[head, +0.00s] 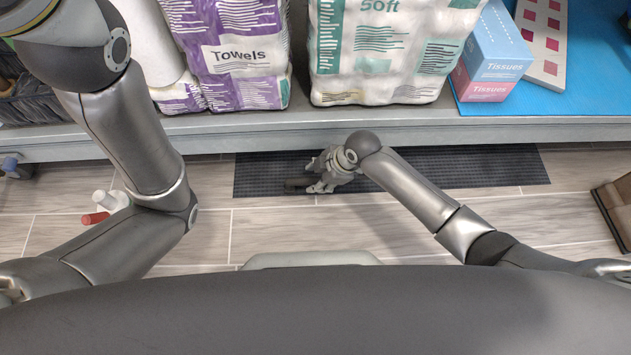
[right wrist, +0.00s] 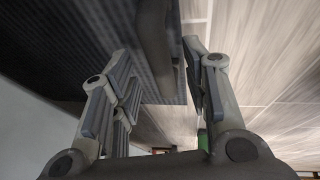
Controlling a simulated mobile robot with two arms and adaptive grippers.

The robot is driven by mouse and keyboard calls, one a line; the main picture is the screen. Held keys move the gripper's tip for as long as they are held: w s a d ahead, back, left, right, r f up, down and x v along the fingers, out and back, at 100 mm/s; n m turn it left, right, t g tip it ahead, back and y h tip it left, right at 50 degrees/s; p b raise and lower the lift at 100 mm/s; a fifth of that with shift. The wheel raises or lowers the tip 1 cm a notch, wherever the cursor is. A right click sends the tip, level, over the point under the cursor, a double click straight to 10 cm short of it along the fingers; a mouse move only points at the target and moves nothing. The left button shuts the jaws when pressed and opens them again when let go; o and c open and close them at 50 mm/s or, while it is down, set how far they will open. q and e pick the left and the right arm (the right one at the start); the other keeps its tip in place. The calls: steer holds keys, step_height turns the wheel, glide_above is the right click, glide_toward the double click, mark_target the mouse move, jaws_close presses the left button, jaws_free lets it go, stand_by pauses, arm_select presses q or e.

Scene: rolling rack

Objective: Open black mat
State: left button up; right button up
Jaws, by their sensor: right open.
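The black mat (head: 455,165) lies flat on the floor below the rack's front edge, a long dark textured strip running left to right. A dark bar-like piece (head: 297,184) shows at its left part, by the fingertips of my right gripper (head: 312,176). In the right wrist view, the mat (right wrist: 75,35) fills the upper left. The dark bar (right wrist: 156,45) shows ahead, between my spread right fingers (right wrist: 157,75). I cannot tell whether either finger touches it. My right gripper is open, over the mat's left half. My left gripper is out of view; only my left arm shows.
The rack shelf (head: 220,130) runs across above the mat, with purple towel packs (head: 240,60), a white soft-paper pack (head: 385,55) and tissue boxes (head: 492,60). White and red bottles (head: 108,203) stand on the floor at left. A brown object (head: 615,212) is at right.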

steer(key=shift+b+x, duration=0.4)
steer(key=shift+x, duration=0.55)
jaws_close()
